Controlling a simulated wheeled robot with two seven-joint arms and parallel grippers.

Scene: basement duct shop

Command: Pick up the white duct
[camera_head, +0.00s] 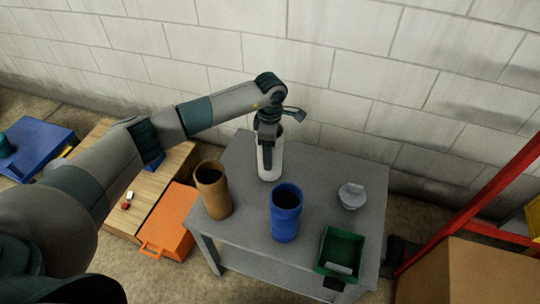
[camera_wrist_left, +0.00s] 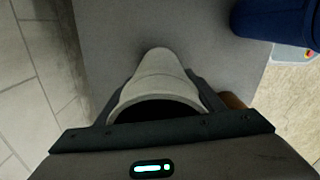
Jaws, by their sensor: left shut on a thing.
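The white duct (camera_head: 276,160) is an open-topped tube standing upright on the grey table (camera_head: 325,160), toward its back left. My left gripper (camera_head: 268,140) comes down over it from above and is shut on it. In the left wrist view the white duct (camera_wrist_left: 158,82) sits between the two fingers of the left gripper (camera_wrist_left: 157,98), its dark opening facing the camera. I cannot tell whether its base touches the table. My right gripper is not in view.
A brown duct (camera_head: 213,190) and a blue duct (camera_head: 285,214) stand nearby on the table. A grey round fitting (camera_head: 351,195) and a green bin (camera_head: 341,252) are at the right. An orange case (camera_head: 168,225) lies left, and a block wall (camera_head: 330,60) stands behind.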

